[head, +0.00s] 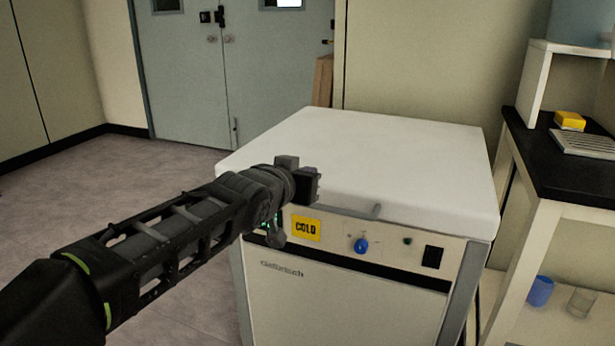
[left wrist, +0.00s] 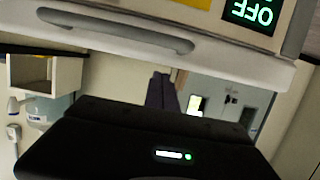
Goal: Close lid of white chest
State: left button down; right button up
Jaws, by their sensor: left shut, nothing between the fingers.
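The white chest (head: 335,305) stands on the floor in the middle of the head view. Its thick white lid (head: 390,150) lies flat on top, and I see no open gap along its front or right side. A grey bar handle (head: 350,212) runs along the lid's front edge; it also shows in the left wrist view (left wrist: 115,30). My left gripper (head: 312,185) is shut and empty at the lid's front edge, near the handle's left end. It hides part of that edge; I cannot tell if it touches. My right gripper is out of view.
The chest's front panel has a yellow COLD label (head: 306,228) and a blue knob (head: 361,245). A black-topped bench (head: 560,180) stands close on the right. Open floor (head: 150,190) lies to the left, with grey double doors (head: 220,90) behind.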

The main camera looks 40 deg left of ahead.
pick_arm(q)
jog(key=s+d+p, duration=0.2)
jog(key=s, duration=0.7)
jog(key=shift+d+f+t, duration=0.3)
jog(key=shift+d, duration=0.05)
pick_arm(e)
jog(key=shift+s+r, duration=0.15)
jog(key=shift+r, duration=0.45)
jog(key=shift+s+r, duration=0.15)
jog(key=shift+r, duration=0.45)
